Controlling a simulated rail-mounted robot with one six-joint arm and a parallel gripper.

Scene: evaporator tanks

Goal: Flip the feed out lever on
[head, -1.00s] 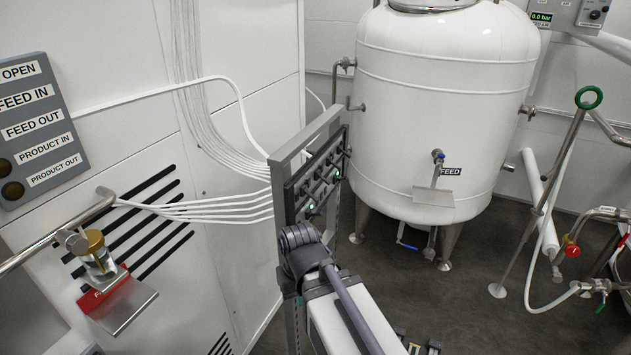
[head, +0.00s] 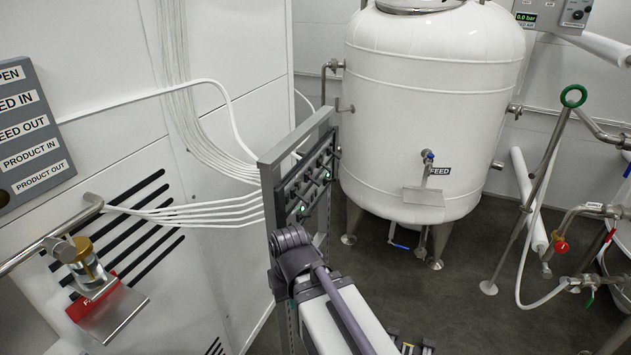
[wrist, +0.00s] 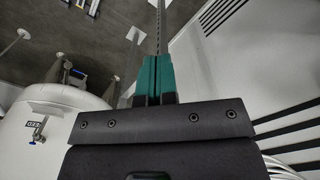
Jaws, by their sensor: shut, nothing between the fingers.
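A lever panel (head: 306,181) with a row of small dark levers and green lights stands on a grey frame (head: 268,190), seen at a steep angle in the head view. I cannot tell which lever is feed out or how each is set. A label board (head: 28,130) on the left wall reads FEED IN, FEED OUT, PRODUCT IN and PRODUCT OUT. My gripper (wrist: 156,58) shows in the wrist view with its teal fingers together and nothing between them. In the head view my arm stands in front of the frame's lower part, and my gripper cannot be made out.
A white feed tank (head: 430,105) on legs stands behind the panel to the right; it also shows in the wrist view (wrist: 45,125). White tubes (head: 195,211) run from the wall to the frame. Pipes and a hose (head: 520,270) stand at the right. Dark floor is open between.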

